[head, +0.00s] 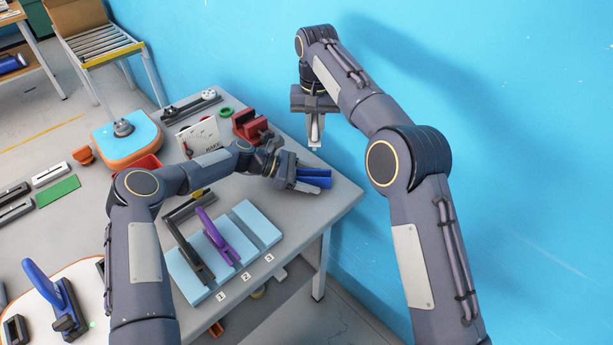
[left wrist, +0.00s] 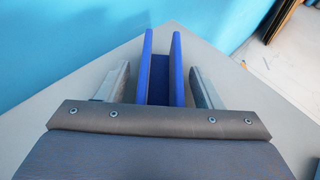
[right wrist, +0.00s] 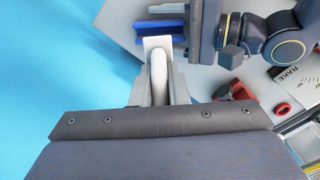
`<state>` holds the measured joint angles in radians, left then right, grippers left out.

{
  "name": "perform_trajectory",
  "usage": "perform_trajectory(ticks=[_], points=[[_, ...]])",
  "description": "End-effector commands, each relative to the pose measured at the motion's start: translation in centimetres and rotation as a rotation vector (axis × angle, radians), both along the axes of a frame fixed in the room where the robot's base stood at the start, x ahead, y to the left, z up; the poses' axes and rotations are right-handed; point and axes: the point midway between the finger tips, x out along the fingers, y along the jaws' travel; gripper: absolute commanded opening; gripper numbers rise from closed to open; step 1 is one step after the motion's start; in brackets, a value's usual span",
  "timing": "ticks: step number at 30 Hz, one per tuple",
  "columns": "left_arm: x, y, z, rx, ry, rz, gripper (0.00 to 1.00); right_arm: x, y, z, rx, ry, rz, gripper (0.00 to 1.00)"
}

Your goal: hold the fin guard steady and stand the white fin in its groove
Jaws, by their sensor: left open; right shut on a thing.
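The blue fin guard (head: 318,176) lies at the table's far right corner, its groove running between two upright walls. In the left wrist view the guard (left wrist: 178,68) sits between the open fingers of my left gripper (left wrist: 160,70), one finger outside each wall with a small gap. My right gripper (head: 314,122) is shut on the white fin (head: 314,143) and holds it in the air beyond the guard. In the right wrist view the fin (right wrist: 158,46) points toward the guard (right wrist: 160,28) and appears apart from it. The groove is partly hidden in the head view.
A red clamp-like object (head: 250,125) and a white card (head: 200,135) stand behind my left arm. The blue wall (head: 240,50) is close behind.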

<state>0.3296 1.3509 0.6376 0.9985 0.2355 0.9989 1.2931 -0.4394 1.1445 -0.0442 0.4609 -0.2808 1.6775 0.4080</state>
Motion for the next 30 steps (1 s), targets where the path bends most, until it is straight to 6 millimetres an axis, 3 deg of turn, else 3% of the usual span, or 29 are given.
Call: perform_trajectory(ticks=[3, 14, 19, 23, 30], points=[[0.0, 0.0, 0.0, 0.0, 0.0, 0.0, 0.59, 0.0, 0.0, 0.0, 0.0, 0.0, 0.0, 0.0], [0.0, 0.0, 0.0, 0.0, -0.001, 0.0, 0.13, 0.0, 0.0, 0.0, 0.0, 0.0, 0.0, 0.0], [0.0, 0.0, 0.0, 0.0, -0.001, 0.0, 0.13, -0.1, 0.1, -0.2, -0.002, 0.002, -0.053, 0.0], [0.0, 0.0, 0.0, 0.0, -0.001, 0.0, 0.13, -0.3, 0.3, -1.0, -0.01, 0.008, -0.244, 0.0], [0.0, 0.0, 0.0, 0.0, -0.001, 0.0, 0.13, -0.7, 0.1, -2.7, -0.021, 0.012, -0.859, 0.0]])
